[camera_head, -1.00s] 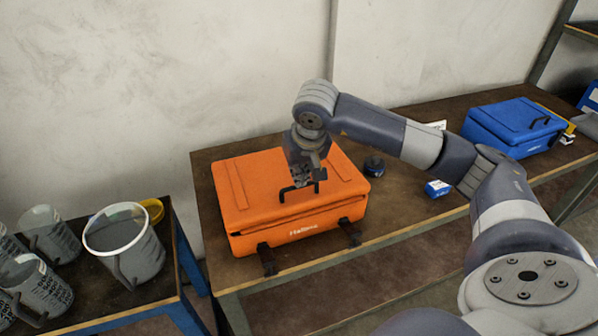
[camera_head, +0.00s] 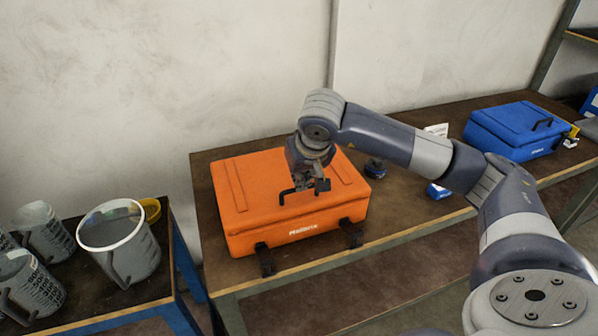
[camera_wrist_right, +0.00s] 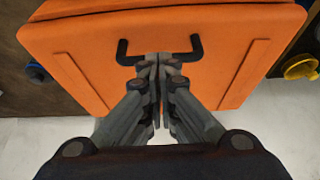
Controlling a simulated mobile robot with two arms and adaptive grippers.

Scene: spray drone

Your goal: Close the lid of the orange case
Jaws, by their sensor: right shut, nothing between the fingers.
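The orange case (camera_head: 250,190) sits on the brown workbench with its lid down over the base. My right gripper (camera_head: 318,190) is shut and empty, over the lid at the handle. In the right wrist view its closed fingers (camera_wrist_right: 158,60) are beside the handle (camera_wrist_right: 128,52); whether they touch the lid (camera_wrist_right: 90,30) is unclear. My left gripper is out of view.
A blue case (camera_head: 515,130) stands at the right on the workbench (camera_head: 215,270). A small dark round item (camera_head: 375,168) and a blue box (camera_head: 437,191) lie right of the orange case. Several grey measuring jugs (camera_head: 120,240) stand on a lower table at the left.

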